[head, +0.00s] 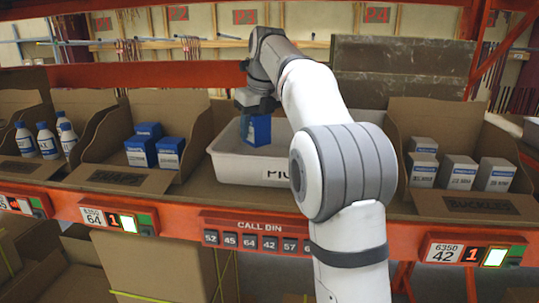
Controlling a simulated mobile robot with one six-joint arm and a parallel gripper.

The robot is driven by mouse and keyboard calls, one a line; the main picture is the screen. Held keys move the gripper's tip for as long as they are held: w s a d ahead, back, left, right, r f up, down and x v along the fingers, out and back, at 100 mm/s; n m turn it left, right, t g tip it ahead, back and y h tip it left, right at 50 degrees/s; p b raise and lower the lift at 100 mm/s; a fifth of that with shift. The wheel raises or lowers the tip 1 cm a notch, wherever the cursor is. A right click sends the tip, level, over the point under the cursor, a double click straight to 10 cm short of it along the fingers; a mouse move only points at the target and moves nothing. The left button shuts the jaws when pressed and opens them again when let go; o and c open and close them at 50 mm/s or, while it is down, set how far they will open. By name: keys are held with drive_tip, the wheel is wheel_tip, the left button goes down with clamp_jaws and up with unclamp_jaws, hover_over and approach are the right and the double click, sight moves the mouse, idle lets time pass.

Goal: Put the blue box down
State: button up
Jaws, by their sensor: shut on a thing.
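The blue box (257,130) has a white patch on its left side. It is upright inside or just above the white tote (225,165) on the rack shelf. I cannot tell whether its base touches the tote floor. My gripper (254,110) is directly over the box and shut on its top. My arm hides the right part of the tote and some of the lettering on its front.
A cardboard bin with several blue boxes (170,150) stands left of the tote, and white bottles (47,140) are further left. White-grey boxes (459,171) sit in a bin (440,115) at right. An orange shelf beam (180,217) runs along the front.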

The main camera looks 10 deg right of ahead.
drive_tip(key=shift+s+d+f, duration=0.1)
drive_tip(key=shift+d+f, duration=0.05)
drive_tip(key=shift+f, duration=0.4)
drive_tip(key=shift+d+f, duration=0.15)
drive_tip(key=shift+f, duration=0.35)
drive_tip(key=shift+d+f, duration=0.1)
drive_tip(key=shift+f, duration=2.15)
drive_tip(key=shift+f, duration=0.15)
drive_tip(key=o, duration=1.1)
drive_tip(key=shift+c, duration=0.2)
drive_tip(key=v, duration=1.2)
